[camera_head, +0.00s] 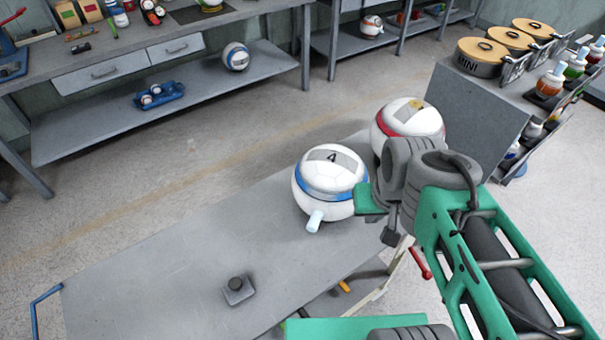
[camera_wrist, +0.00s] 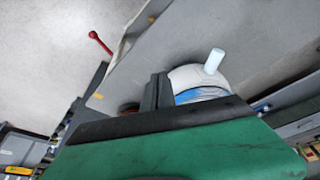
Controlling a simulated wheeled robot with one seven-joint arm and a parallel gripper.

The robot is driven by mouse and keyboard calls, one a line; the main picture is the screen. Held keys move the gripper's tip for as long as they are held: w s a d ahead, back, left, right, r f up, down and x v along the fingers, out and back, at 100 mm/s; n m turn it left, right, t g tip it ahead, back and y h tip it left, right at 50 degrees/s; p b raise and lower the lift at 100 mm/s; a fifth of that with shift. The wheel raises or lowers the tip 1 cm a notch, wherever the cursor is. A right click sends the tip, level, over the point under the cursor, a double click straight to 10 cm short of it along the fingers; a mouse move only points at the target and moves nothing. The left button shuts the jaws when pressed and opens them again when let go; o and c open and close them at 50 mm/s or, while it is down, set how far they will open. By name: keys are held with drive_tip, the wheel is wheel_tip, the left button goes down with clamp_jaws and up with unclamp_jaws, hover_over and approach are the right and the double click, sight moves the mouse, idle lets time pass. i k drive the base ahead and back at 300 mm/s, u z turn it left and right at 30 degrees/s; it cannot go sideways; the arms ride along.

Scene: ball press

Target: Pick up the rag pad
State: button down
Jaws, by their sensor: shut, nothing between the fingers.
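A small grey square pad with a dark round knob, which looks like the rag pad (camera_head: 239,291), lies on the grey bench (camera_head: 160,265) in the head view. I cannot make it out in the wrist view. My gripper (camera_head: 391,238) is beyond it and to its right, beside the white ball with the blue band and a 4 (camera_head: 328,182). The arm partly hides the fingers in the head view. In the wrist view my gripper (camera_wrist: 157,91) shows as dark fingers close together, with nothing held, in front of the ball (camera_wrist: 197,80).
A pale blue cylinder (camera_head: 315,221) sticks out from the blue-banded ball. A red-banded ball (camera_head: 408,117) is behind it. A red-knobbed lever (camera_head: 418,263) is below the gripper. The bench around the pad is clear. Shelves (camera_head: 170,104) stand at the back.

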sight(237, 289)
drive_tip(key=u, duration=0.05)
drive_tip(key=k, duration=0.65)
drive_tip(key=u, duration=1.1)
drive_tip(key=i, duration=0.5)
drive_tip(key=u, duration=0.55)
drive_tip(key=k, duration=0.65)
drive_tip(key=u, duration=0.9)
drive_tip(key=i, duration=0.9)
drive_tip(key=z, duration=0.45)
